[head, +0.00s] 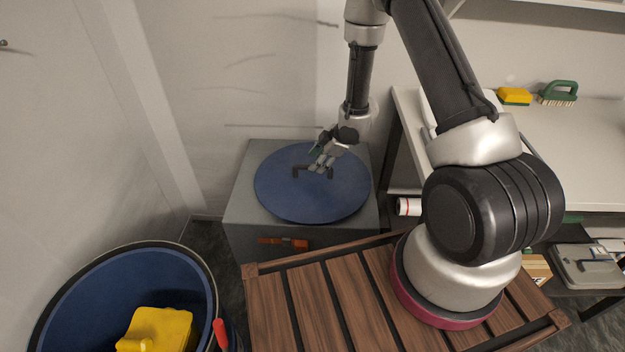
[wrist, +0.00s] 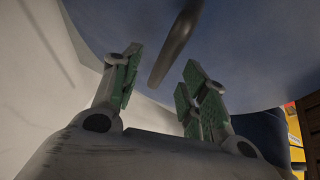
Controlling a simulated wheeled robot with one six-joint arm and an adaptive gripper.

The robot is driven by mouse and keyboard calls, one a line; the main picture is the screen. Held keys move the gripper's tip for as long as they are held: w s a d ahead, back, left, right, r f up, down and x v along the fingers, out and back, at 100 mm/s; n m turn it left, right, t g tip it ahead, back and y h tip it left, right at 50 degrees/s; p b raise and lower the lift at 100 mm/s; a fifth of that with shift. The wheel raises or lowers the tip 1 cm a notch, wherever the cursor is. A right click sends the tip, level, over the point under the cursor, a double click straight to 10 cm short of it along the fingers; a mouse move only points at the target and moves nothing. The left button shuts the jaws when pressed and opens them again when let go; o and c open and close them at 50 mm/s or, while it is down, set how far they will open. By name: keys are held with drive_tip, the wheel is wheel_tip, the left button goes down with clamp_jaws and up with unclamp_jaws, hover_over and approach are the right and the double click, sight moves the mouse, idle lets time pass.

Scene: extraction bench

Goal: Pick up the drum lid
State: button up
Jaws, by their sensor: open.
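The drum lid (head: 282,200) is a round blue disc lying flat on top of a grey cabinet, with a dark bar handle standing up at its middle. My gripper (head: 317,168) is over the lid, close to the handle. In the wrist view, my gripper (wrist: 155,95) is open, with green finger pads apart. The handle (wrist: 174,45) shows between and just beyond the fingertips, with the blue lid (wrist: 245,45) behind it. I cannot tell whether any pad touches the handle. In the head view the gripper partly hides the handle's right part.
The grey cabinet (head: 245,215) stands against the wall. A blue open drum (head: 75,290) holding a yellow object (head: 160,328) is at the lower left. A slatted wooden surface (head: 330,305) lies in front. A white bench (head: 560,140) with a sponge and brush is at right.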

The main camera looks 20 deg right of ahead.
sight(313, 173)
drive_tip(key=x, duration=0.4)
drive_tip(key=shift+f, duration=0.35)
drive_tip(key=shift+c, duration=0.4)
clamp_jaws()
